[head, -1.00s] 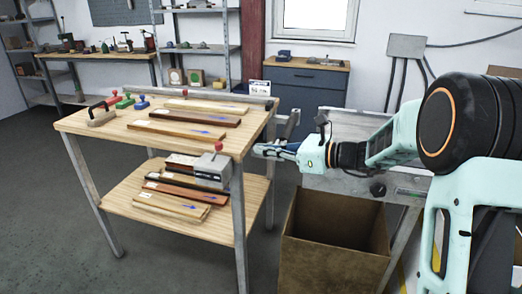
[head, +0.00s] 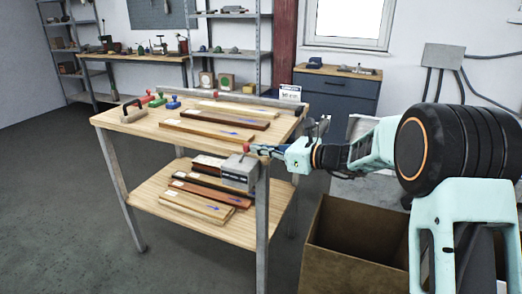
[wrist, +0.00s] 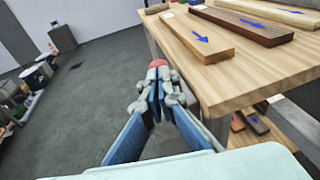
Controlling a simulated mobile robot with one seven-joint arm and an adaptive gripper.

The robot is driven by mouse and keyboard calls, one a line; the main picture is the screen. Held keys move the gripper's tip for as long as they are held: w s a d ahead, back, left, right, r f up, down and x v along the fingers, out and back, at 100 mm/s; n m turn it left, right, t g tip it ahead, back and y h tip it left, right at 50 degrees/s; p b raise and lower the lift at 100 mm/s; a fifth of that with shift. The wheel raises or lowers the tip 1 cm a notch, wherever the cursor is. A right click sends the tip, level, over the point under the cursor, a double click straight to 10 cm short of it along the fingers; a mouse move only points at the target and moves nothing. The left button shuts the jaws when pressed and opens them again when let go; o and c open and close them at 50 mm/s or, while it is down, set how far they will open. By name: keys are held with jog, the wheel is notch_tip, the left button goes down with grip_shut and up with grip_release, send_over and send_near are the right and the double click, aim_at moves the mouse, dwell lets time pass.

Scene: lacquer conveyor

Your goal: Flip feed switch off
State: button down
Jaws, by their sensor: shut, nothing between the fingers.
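The feed switch looks to be the grey box (head: 238,174) at the table's front right corner, with a red-tipped lever (head: 246,148) standing up from its top. My gripper (head: 257,150) is shut and empty, close to the right side of the lever in the head view. It also shows in the wrist view (wrist: 159,82), with its fingertips together just below the red tip. I cannot tell whether they touch the lever.
The wooden table (head: 135,133) carries several planks (head: 205,132) and red, green and blue handled tools (head: 157,99). More planks lie on its lower shelf (head: 225,225). An open brown bin (head: 345,268) stands right of the table, under my arm.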

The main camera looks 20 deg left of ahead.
jog(key=shift+a+r+h+p, duration=0.2)
jog(key=shift+r+h+p, duration=0.1)
jog(key=shift+p, duration=0.7)
